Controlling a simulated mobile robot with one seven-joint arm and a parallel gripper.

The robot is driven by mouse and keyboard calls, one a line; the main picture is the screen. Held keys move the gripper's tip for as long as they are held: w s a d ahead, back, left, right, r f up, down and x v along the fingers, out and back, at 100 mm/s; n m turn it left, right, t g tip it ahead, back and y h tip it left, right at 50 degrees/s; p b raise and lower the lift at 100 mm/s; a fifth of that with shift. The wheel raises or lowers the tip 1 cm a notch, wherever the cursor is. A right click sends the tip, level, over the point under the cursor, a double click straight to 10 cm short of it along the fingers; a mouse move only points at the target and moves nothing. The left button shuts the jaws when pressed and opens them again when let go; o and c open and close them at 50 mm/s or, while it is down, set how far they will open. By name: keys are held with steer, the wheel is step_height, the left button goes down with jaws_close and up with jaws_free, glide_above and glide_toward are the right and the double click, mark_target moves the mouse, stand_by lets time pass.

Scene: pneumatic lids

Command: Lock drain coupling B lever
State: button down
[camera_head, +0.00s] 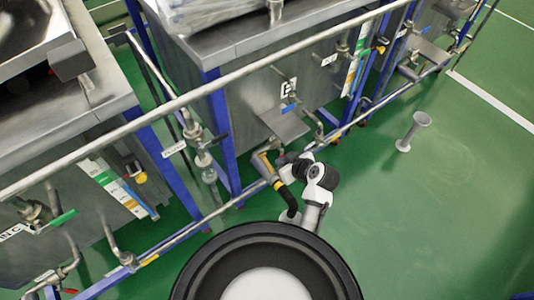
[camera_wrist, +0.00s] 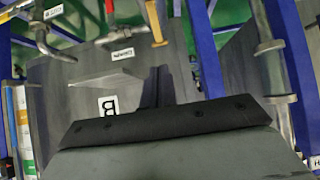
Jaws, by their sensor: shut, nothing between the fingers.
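The grey tank (camera_head: 262,95) with the letter B plate (camera_head: 288,87) stands in the middle of the head view. The B plate also shows upside down in the wrist view (camera_wrist: 107,106). In the wrist view my gripper (camera_wrist: 160,88) is a dark, narrow, shut shape in front of the tank. It holds nothing. In the head view its fingertips are hidden by the arm.
A grey shelf plate (camera_head: 283,124) sticks out below the B plate. A long rail (camera_head: 200,92) crosses in front of the tanks. Blue posts (camera_head: 218,130) and pipes stand close by.

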mark_target(262, 155)
steer(key=p+x, duration=0.1)
steer(key=x, duration=1)
steer(key=shift+p, duration=0.35)
steer(key=shift+b+x, duration=0.9)
steer(key=shift+b, duration=0.35)
steer(key=shift+a+r, duration=0.1)
steer(key=shift+a, duration=0.05)
